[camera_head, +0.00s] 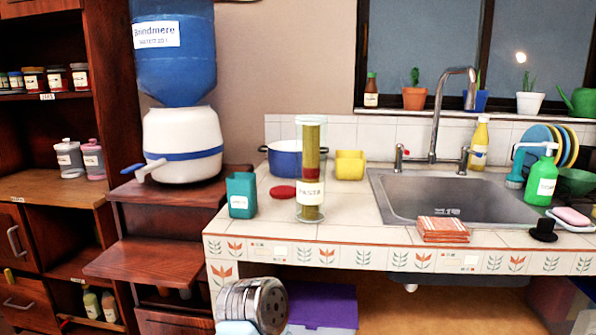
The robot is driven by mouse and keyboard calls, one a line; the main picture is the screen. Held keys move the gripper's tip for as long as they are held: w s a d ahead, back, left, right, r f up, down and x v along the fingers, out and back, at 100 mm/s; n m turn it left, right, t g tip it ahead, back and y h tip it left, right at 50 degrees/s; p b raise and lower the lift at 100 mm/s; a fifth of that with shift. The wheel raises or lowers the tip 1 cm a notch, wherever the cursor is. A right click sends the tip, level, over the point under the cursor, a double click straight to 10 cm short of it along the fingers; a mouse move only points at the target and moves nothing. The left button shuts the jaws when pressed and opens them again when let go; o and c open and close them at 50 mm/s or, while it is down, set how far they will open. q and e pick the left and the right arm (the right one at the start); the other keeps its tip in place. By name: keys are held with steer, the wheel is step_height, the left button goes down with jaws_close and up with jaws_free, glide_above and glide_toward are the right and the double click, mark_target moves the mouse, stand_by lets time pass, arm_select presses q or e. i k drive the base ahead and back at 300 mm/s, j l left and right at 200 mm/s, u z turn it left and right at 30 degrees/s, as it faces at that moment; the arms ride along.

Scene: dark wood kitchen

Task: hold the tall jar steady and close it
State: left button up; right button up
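The tall clear jar (310,213) stands upright near the front edge of the tiled counter. It holds tan pasta sticks with a red band and has a label reading "Pasta". No lid shows on its top. A flat red disc (283,192), which looks like a lid, lies on the counter just left of the jar, apart from it. Neither of my grippers shows.
A teal container (241,195) stands left of the jar. A blue pot (286,160) and yellow container (350,165) stand behind it. The sink (450,194) and orange folded cloth (443,229) are to the right. Wooden steps (150,262) adjoin the counter's left side.

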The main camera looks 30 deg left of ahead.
mark_target(311, 129)
steer(key=u, duration=0.95)
